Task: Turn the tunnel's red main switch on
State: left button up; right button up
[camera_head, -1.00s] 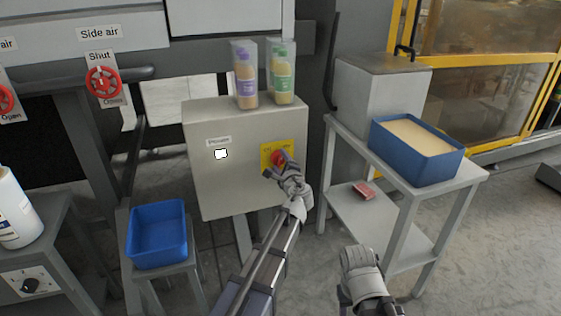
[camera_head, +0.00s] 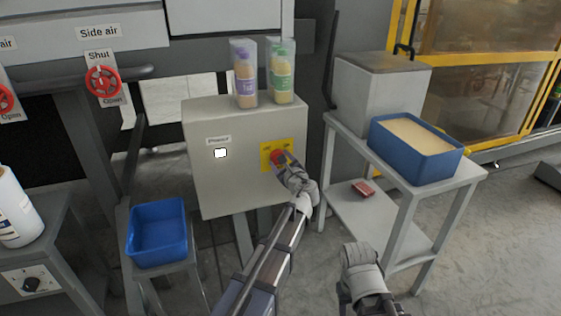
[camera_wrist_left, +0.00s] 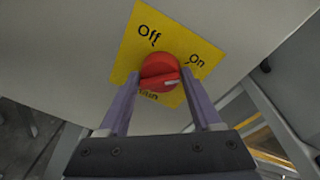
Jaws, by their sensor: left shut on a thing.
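The red main switch (camera_head: 278,157) is a round knob on a yellow plate (camera_head: 265,160) on the front of a grey box (camera_head: 235,185). In the left wrist view the knob (camera_wrist_left: 158,70) sits between the words Off and On, and its pale mark points right, a little below On. My left gripper (camera_head: 286,163) is shut on the knob, with one finger on each side (camera_wrist_left: 160,90). A label and a small white square lamp (camera_head: 220,153) are on the box's left part. My right gripper (camera_head: 360,262) is away from the box at lower right, its fingers unclear.
Two bottle packs (camera_head: 245,75) (camera_head: 281,73) stand on the box. A blue bin (camera_head: 157,253) is on a stand at left. A grey table (camera_head: 465,176) at right holds a blue tray (camera_head: 455,165). A red wheel valve (camera_head: 103,82) is at upper left.

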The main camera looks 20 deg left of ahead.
pick_arm(q)
jog(key=shift+w, duration=0.1)
dwell(0.3)
jog(key=o, duration=1.3)
jog(key=p+v, duration=0.1)
jog(key=v, duration=0.7)
